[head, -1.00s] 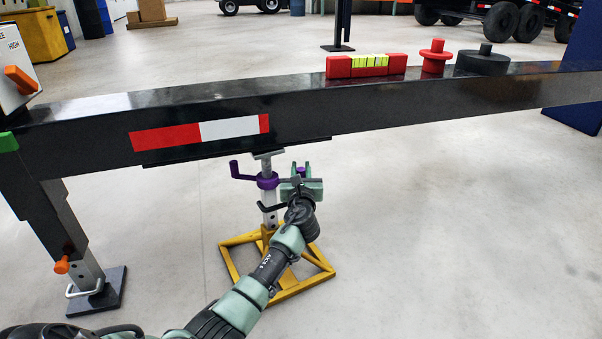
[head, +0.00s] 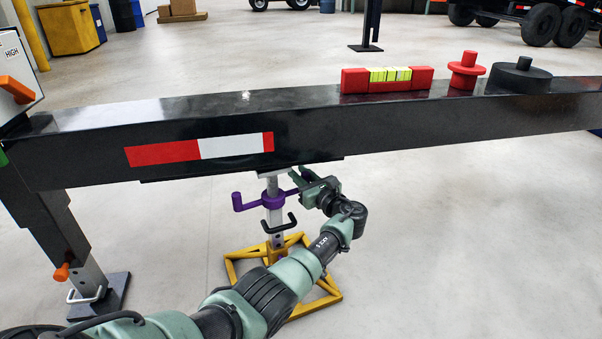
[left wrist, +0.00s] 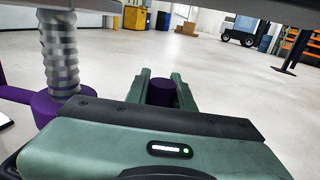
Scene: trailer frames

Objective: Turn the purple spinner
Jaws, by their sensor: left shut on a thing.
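The purple spinner (head: 272,201) is a hub with arms and upright handles around the threaded screw of a jack (head: 275,226) under the black beam. One handle stands out to the left; the opposite arm reaches right to my left gripper (head: 299,181). In the left wrist view the spinner's hub (left wrist: 52,104) sits at the foot of the grey screw (left wrist: 59,50). My left gripper (left wrist: 161,88) is shut on the purple handle, which shows between its green fingers. The handle's lower part is hidden behind the gripper body. My right gripper is not in view.
The black beam (head: 330,135) crosses just above the jack and my gripper. A red level (head: 387,80), a red knob (head: 466,71) and a black disc (head: 519,78) rest on it. The jack's yellow base (head: 232,270) stands on open floor. A support leg (head: 62,225) is at left.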

